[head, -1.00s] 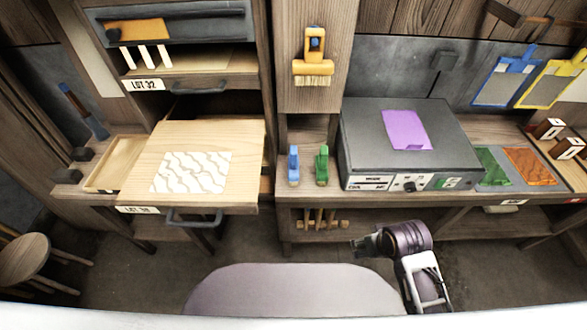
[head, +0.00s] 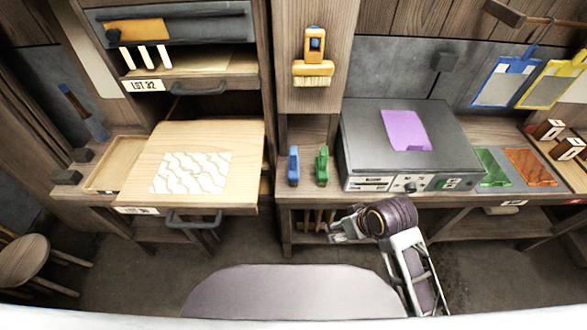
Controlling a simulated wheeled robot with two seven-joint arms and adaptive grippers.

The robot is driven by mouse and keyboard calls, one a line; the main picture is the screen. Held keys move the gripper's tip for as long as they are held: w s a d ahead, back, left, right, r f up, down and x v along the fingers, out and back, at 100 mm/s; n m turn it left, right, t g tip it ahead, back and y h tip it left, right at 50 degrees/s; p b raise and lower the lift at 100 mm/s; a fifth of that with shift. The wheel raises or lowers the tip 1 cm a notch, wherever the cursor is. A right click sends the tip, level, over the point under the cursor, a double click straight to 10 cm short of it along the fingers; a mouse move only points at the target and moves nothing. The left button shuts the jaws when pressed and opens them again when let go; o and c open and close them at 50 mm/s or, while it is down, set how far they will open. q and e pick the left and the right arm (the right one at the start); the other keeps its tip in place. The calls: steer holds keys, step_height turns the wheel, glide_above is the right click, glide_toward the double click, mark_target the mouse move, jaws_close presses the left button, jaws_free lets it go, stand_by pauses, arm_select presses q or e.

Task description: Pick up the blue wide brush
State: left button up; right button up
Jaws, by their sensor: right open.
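A small blue tool (head: 293,165), likely the blue brush, stands on the narrow bench left of the grey machine; its bristles cannot be made out. A similar green tool (head: 321,165) stands just to its right. My right gripper (head: 337,230) is open and empty, below and in front of the bench edge, lower and to the right of the blue tool and apart from it. My left gripper is out of view.
A grey machine (head: 438,135) with a purple sheet (head: 406,130) stands right of the tools. A yellow brush (head: 313,68) hangs on the post above. A pulled-out board (head: 240,150) with a white pattern juts out at left. A lower shelf is partly behind my right gripper.

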steer(key=shift+w+a+r+n+g+y, duration=0.55)
steer(key=shift+w+a+r+n, duration=1.55)
steer(key=shift+a, duration=2.5)
steer(key=shift+w+a+r+n+g+y, duration=0.15)
steer(key=shift+w+a+r+n+g, duration=0.9)
steer(key=shift+a+r+n, duration=2.75)
steer(key=shift+w+d+r+n+g+h, duration=0.1)
steer(key=shift+w+d+r+n+h, duration=0.2)
steer(key=shift+w+h, duration=0.4)
steer(key=shift+w+d+r+n+g+h, duration=0.1)
steer(key=shift+w+d+r+n+h, duration=0.2)
steer(key=shift+w+h, duration=0.35)
steer(key=shift+w+d+r+n+g+h, duration=0.1)
steer(key=shift+w+d+r+n+h, duration=0.1)
steer(key=shift+w+d+n+h, duration=0.35)
steer(key=shift+w+a+r, duration=0.1)
steer(key=shift+w, duration=0.25)
